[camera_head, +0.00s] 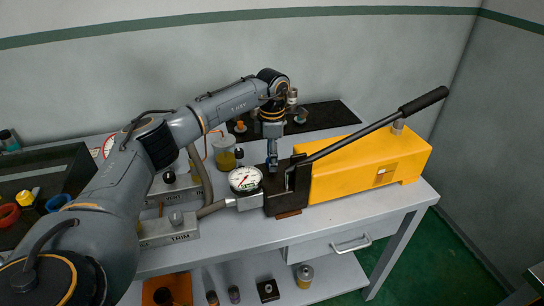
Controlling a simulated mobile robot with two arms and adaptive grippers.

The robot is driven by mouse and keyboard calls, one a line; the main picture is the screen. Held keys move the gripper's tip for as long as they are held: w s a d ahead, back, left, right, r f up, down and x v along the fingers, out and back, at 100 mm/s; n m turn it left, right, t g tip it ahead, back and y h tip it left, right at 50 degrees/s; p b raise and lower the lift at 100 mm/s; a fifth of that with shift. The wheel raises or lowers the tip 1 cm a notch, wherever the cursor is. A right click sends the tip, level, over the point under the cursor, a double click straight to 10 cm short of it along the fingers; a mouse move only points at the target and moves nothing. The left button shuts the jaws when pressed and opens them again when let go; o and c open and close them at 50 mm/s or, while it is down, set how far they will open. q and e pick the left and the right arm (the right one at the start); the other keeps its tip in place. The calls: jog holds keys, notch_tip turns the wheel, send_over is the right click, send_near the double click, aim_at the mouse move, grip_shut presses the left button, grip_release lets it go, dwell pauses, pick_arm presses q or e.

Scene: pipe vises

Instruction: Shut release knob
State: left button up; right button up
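A yellow hand pump (355,167) with a black front block (278,198) stands on the bench. Its long lever (370,130) slants up to the right, ending in a black grip. A round white gauge (245,179) sits at the left of the block. My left gripper (272,163) points down at the block's top, just right of the gauge. Its fingers look narrow and close together, but I cannot tell whether they are shut or touching something. I cannot make out the release knob clearly; the gripper covers part of the block. My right gripper is out of view.
A black tray (40,185) with coloured caps is at the far left. A drawer handle (351,244) and a shelf are below.

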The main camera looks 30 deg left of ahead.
pick_arm(q)
jog(key=shift+r, duration=0.1)
notch_tip(320, 180, up, 12)
dwell(0.5)
jog(key=shift+f, duration=0.2)
dwell(0.3)
